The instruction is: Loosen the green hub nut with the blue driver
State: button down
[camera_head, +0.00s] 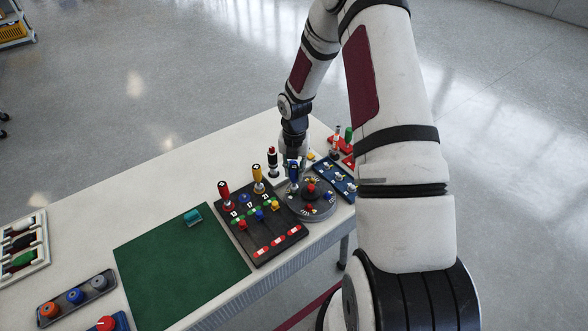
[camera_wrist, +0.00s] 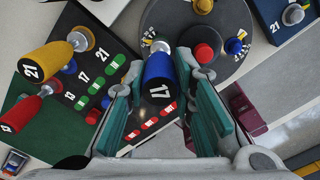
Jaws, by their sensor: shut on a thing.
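My gripper (camera_wrist: 158,88) is shut on the blue driver (camera_wrist: 157,68), whose handle end reads 17. In the head view the blue driver (camera_head: 294,172) stands roughly upright over the far left part of the round grey hub (camera_head: 318,214). The hub also shows in the wrist view (camera_wrist: 222,22), with a red knob in its middle and yellow-and-white marks near its rim.
A black rack (camera_head: 262,247) left of the hub holds a red driver (camera_head: 224,192) and a yellow driver (camera_head: 258,175). A dark blue block (camera_head: 338,178) stands close on the right. A black-and-red driver (camera_head: 272,158) stands behind. The green mat (camera_head: 180,268) is mostly clear.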

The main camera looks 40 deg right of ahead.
jog(key=shift+f, duration=0.45)
dwell(0.4)
